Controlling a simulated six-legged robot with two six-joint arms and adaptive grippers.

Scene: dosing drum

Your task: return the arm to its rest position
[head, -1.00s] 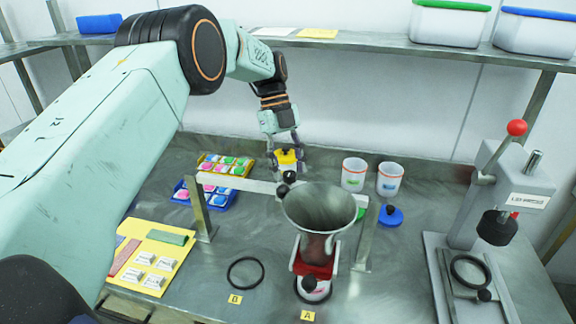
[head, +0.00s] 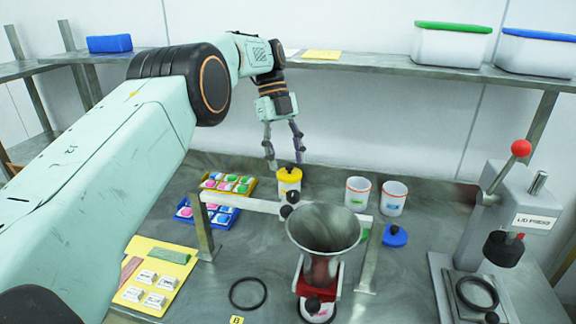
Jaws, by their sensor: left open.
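My left gripper (head: 284,150) shows in the head view with its fingers spread, pointing down. It is empty and sits just above a small yellow container with a dark knob (head: 289,181) at the back of the bench. The fingertips look apart from it, though the one on the left is close to its rim. My left arm (head: 110,150) reaches in from the left at a raised height. My right gripper is not in view.
A metal funnel (head: 324,229) on a stand with a crossbar (head: 243,203) is at centre front. White cups (head: 392,198), a blue lid (head: 395,236), coloured trays (head: 228,184) and a lever press (head: 505,225) share the bench. A shelf (head: 380,68) runs behind.

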